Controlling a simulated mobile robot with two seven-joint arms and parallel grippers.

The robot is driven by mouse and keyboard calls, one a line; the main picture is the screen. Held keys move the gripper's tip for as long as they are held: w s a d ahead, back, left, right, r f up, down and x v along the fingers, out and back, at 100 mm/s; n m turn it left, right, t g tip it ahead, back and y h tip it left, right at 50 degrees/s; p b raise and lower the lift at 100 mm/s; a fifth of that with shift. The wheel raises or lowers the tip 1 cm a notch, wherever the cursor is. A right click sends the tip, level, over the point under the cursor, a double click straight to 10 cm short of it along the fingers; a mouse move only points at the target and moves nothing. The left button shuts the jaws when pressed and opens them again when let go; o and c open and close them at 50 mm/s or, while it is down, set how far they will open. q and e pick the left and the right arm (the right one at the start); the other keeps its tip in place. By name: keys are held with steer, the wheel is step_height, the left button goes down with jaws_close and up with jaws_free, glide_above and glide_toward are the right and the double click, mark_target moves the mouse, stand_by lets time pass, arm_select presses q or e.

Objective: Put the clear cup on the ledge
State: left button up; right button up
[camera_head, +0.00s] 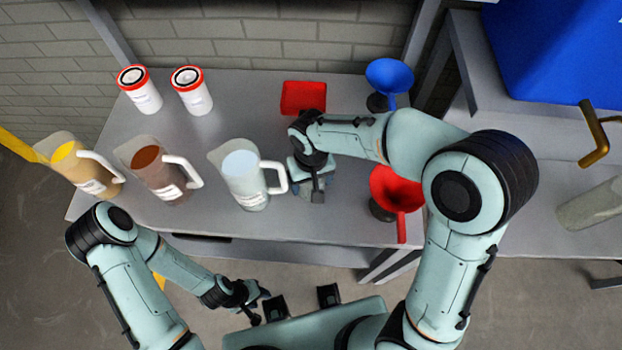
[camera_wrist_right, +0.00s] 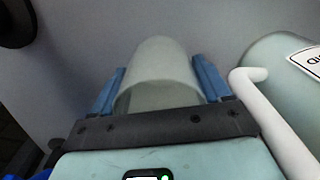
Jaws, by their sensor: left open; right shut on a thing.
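A clear cup (camera_wrist_right: 158,72) shows in the right wrist view, between the blue fingers of my right gripper (camera_wrist_right: 160,88), which is shut on it. In the head view my right gripper (camera_head: 310,188) is over the grey table (camera_head: 255,100), just right of a pitcher's handle; the cup is hard to make out there. I cannot tell whether the cup touches the table. My left gripper (camera_head: 258,302) is open and empty, low in front of the table. I cannot tell for sure which surface is the ledge; a grey bench (camera_head: 530,160) stands at the right.
A pale pitcher (camera_head: 243,180), a brown pitcher (camera_head: 155,165) and a yellow one (camera_head: 85,165) line the table's left. Two red-lidded jars (camera_head: 190,92), a red tray (camera_head: 303,97), a blue funnel (camera_head: 390,76) and a red funnel (camera_head: 398,190) also stand there. A blue bin (camera_head: 560,50) is right.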

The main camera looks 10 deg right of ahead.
steer(key=shift+f, duration=0.15)
steer(key=o, duration=0.8)
